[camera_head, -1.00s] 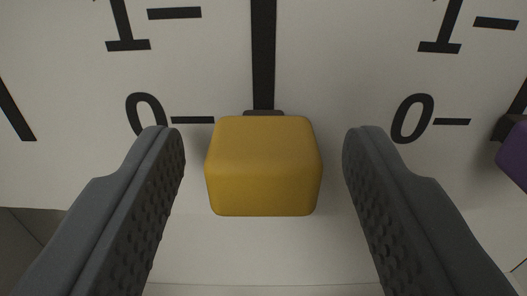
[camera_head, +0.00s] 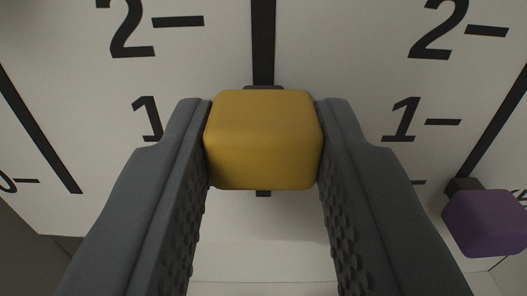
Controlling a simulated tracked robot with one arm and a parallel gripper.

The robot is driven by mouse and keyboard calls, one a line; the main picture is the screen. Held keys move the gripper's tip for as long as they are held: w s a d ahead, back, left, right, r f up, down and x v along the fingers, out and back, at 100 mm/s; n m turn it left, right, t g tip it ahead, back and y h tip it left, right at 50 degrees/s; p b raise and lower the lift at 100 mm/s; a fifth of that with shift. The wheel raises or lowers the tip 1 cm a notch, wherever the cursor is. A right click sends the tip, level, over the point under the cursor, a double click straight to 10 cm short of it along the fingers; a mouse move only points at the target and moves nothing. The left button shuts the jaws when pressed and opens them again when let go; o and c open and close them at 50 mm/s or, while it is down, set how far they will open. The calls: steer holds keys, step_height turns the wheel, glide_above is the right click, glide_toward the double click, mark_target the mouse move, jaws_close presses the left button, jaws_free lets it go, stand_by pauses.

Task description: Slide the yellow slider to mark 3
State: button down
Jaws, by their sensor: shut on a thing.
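The yellow slider (camera_head: 263,140) is a rounded block on a vertical black slot (camera_head: 263,40) in a white panel. It sits a little above the height of the 1 marks, and the 2 mark (camera_head: 180,21) on the left is above it. A short piece of slot shows below the slider. My gripper (camera_head: 263,143) is shut on the slider, one finger against each side. Mark 3 is out of the frame.
A purple slider (camera_head: 485,222) sits low on its own black slot (camera_head: 492,130) at the right. Another slot (camera_head: 35,120) runs along the left. The panel's lower edge is near the bottom of the view.

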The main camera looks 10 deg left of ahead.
step_height(320, 180, up, 7)
steer(key=p, duration=0.4)
steer(key=c, duration=1.1)
jaws_free()
steer(key=shift+s, duration=0.1)
steer(key=shift+s+d+f+p, duration=0.1)
steer(key=shift+s+d+p, duration=0.2)
steer(key=shift+s, duration=1.95)
steer(key=shift+s+d+p, duration=0.25)
steer(key=shift+s+d, duration=0.1)
steer(key=shift+s, duration=1.85)
steer(key=shift+s+d+f+p, duration=0.1)
steer(key=shift+s+d+p, duration=0.2)
steer(key=shift+s, duration=1.95)
steer(key=shift+r, duration=0.15)
